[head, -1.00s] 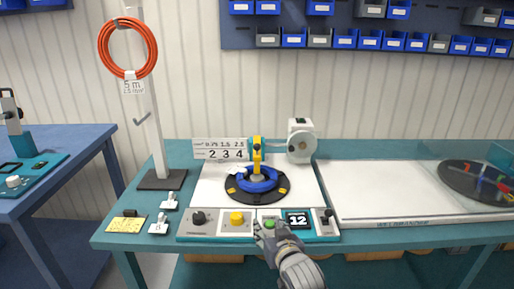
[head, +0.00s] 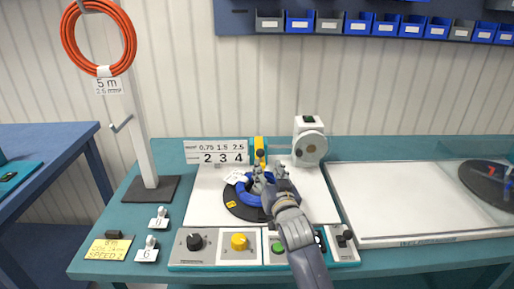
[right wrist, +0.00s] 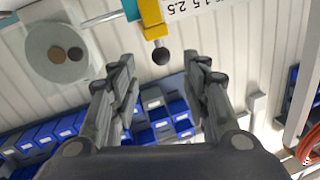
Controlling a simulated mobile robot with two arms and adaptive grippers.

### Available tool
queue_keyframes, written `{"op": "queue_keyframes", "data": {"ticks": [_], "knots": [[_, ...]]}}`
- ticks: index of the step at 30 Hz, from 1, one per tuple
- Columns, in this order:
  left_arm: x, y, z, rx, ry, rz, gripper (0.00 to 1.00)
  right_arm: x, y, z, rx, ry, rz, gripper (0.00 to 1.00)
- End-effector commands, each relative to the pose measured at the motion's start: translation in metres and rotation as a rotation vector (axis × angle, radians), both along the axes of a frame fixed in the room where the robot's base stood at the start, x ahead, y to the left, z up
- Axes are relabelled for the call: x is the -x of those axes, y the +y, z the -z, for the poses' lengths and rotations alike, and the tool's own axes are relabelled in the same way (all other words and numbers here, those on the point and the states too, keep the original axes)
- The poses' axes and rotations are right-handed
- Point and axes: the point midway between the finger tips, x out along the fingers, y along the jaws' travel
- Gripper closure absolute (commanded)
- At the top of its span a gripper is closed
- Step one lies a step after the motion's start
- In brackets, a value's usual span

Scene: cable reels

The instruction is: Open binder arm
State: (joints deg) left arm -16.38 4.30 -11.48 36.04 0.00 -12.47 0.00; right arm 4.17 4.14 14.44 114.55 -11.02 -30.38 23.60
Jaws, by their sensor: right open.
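The yellow binder arm (head: 259,150) stands upright behind the turntable (head: 233,208) with its blue cable coil (head: 247,196). In the right wrist view the binder arm (right wrist: 152,16) ends in a round black knob (right wrist: 161,56). My right gripper (head: 262,172) is over the coil, just in front of the binder arm, and hides part of both. In the right wrist view its open, empty fingers (right wrist: 160,70) point toward the knob, which lines up with the gap between them. Contact cannot be made out. My left gripper is not in view.
A panel with a black knob (head: 195,242), yellow button (head: 239,241) and green button (head: 277,248) runs along the front. A white spool unit (head: 309,146) stands behind right. A post (head: 126,130) holds an orange coil at left. The white board at right is mostly clear.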

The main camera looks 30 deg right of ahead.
Motion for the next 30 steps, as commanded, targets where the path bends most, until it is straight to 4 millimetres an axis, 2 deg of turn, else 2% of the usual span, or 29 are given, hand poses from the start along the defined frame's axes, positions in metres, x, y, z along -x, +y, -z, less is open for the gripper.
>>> {"op": "queue_keyframes", "data": {"ticks": [5, 9, 13, 17, 21, 25, 30], "knots": [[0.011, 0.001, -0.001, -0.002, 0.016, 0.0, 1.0, -0.018, -0.007, -0.001, 0.002, 0.0, 0.0, 0.57], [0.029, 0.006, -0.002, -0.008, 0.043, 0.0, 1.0, -0.042, -0.015, -0.001, 0.001, -0.001, 0.0, 0.57], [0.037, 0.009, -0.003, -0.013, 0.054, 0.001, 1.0, -0.064, -0.023, -0.001, 0.001, 0.0, 0.0, 0.57], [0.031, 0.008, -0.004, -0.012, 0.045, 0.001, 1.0, -0.081, -0.03, -0.001, 0.001, 0.0, 0.0, 0.57], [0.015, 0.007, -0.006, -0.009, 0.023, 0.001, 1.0, -0.093, -0.034, 0.0, 0.002, 0.0, 0.0, 0.57], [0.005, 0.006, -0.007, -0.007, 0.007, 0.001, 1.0, -0.099, -0.036, 0.0, 0.001, 0.0, 0.0, 0.57], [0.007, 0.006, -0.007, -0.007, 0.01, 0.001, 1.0, -0.1, -0.037, 0.0, 0.001, 0.0, 0.0, 0.57]]}}
